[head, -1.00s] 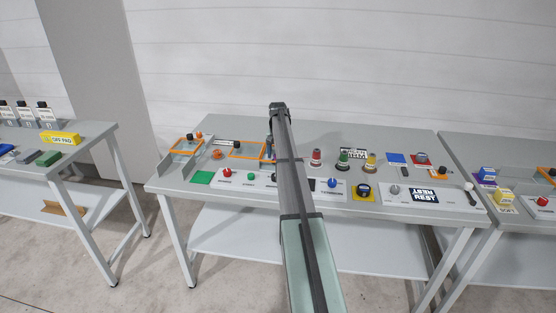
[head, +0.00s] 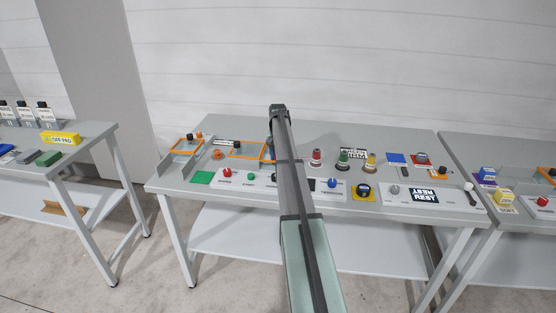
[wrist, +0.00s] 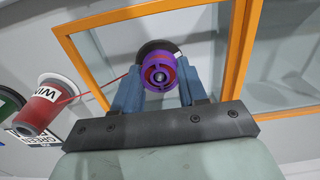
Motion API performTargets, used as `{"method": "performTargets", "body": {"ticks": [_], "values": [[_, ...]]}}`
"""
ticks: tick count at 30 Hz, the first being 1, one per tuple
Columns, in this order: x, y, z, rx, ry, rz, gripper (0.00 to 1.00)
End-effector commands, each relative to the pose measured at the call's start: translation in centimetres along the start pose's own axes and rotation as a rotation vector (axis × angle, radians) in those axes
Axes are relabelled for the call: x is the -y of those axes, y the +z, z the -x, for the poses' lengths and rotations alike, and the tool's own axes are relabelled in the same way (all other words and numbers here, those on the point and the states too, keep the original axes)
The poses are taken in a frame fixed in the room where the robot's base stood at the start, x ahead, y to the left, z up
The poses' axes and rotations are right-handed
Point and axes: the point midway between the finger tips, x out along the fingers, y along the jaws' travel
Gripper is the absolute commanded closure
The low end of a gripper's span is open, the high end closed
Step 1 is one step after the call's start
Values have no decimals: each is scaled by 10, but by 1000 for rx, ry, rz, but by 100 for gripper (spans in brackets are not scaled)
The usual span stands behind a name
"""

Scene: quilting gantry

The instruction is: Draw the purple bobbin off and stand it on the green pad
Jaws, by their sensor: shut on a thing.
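The purple bobbin (wrist: 160,73) shows in the wrist view between the two fingers of my gripper (wrist: 160,84). The fingers are shut on its sides. A dark round part shows behind the bobbin, and a red thread runs from the bobbin to a red spool (wrist: 42,105) at the left. I cannot tell whether the bobbin still touches the dark part. In the head view my arm hides the bobbin and most of the gripper. The green pad (head: 202,177) lies flat at the table's front left corner, with nothing on it.
An orange frame (wrist: 75,48) surrounds the bobbin area in the wrist view. Red, green and yellow spools (head: 343,161) stand right of my arm. A panel with a red button (head: 227,173) and a green button (head: 251,176) lies right of the pad.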

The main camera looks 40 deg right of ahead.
Motion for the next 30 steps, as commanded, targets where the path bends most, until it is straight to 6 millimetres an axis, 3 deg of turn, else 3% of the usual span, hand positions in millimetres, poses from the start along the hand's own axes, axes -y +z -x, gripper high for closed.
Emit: {"method": "performTargets", "body": {"ticks": [30], "values": [[0, 0, 17, 0, 0, 0, 97]]}}
